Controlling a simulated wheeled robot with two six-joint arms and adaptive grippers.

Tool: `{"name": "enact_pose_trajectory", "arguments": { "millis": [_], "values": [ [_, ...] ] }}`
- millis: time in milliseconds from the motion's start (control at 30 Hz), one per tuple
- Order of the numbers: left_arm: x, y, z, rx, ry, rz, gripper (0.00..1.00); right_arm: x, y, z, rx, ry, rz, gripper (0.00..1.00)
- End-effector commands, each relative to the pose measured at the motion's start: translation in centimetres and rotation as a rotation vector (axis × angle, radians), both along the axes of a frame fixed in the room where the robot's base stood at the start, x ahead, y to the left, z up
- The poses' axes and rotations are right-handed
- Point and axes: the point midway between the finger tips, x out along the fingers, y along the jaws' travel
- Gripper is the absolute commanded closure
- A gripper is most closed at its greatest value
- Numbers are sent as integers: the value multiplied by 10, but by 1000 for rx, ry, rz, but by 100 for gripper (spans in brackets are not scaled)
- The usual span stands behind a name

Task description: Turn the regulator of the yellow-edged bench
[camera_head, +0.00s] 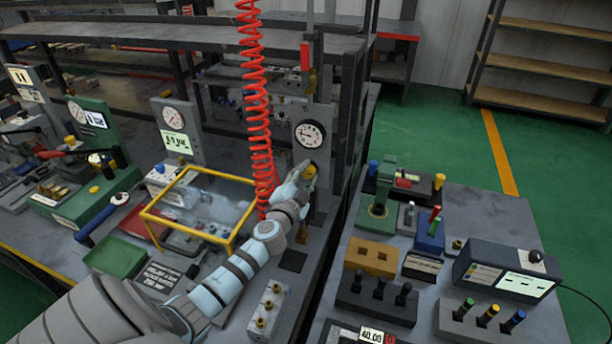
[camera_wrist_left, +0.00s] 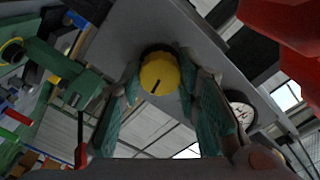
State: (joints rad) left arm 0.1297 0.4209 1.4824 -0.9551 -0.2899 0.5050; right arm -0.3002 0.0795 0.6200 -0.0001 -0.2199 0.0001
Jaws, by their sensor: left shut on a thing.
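The yellow-edged bench (camera_head: 32,266) fills the left and middle of the head view. A grey upright panel at its right end carries a round white gauge (camera_head: 309,134) with the yellow regulator knob (camera_head: 311,170) below it. My left gripper (camera_head: 302,179) is at this knob, its fingers partly hiding it. In the left wrist view the knob (camera_wrist_left: 160,76), with a dark line on its face, sits between the two teal fingers of the left gripper (camera_wrist_left: 155,90), which is shut on it. My right gripper is not in view.
A red coiled hose (camera_head: 254,90) hangs close beside my left gripper. A yellow-framed clear cover (camera_head: 205,205) stands left of my forearm. A second bench (camera_head: 480,205) with several blocks and a grey device (camera_head: 506,270) is on the right, across a narrow gap.

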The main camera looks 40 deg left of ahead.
Motion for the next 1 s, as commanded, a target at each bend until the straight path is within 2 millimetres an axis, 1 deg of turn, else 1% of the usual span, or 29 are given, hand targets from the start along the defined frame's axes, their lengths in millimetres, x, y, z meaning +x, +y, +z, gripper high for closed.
{"name": "enact_pose_trajectory", "arguments": {
  "millis": [300,533,733,1000],
  "values": [
    [0,0,0,273,97,0,98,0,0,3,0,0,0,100],
    [0,0,0,441,156,0,98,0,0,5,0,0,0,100],
    [0,0,0,537,189,0,98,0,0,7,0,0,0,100],
    [0,0,-1,592,208,0,98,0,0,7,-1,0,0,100]
  ]
}}
